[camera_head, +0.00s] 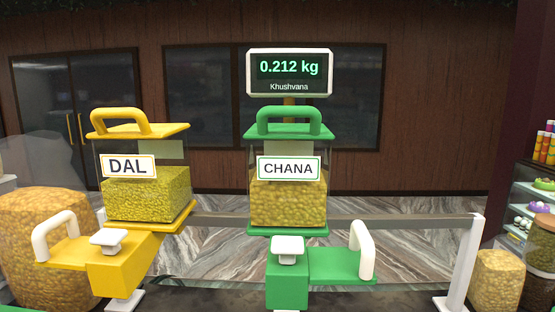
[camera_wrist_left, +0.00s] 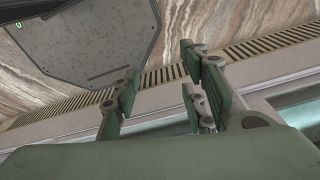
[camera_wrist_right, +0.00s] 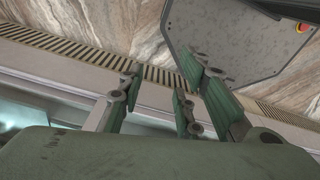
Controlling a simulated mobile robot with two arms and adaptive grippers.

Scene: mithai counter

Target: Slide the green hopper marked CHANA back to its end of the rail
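The green CHANA hopper (camera_head: 288,203) hangs on the rail (camera_head: 400,224) near the middle of the head view, below the scale display. It has a green lid with a handle, yellow grains inside, a green base with a white knob (camera_head: 287,245) and a white side handle (camera_head: 362,250) on its right. The yellow DAL hopper (camera_head: 147,195) is to its left on the rail. My grippers are outside the head view. My left gripper (camera_wrist_left: 160,100) is open and empty in the left wrist view. My right gripper (camera_wrist_right: 165,100) is open and empty in the right wrist view.
The display (camera_head: 289,72) reads 0.212 kg. The rail right of the CHANA hopper looks clear up to a white post (camera_head: 468,262). Sacks of grain stand at left (camera_head: 45,245) and right (camera_head: 496,279). A shelf with jars is at far right.

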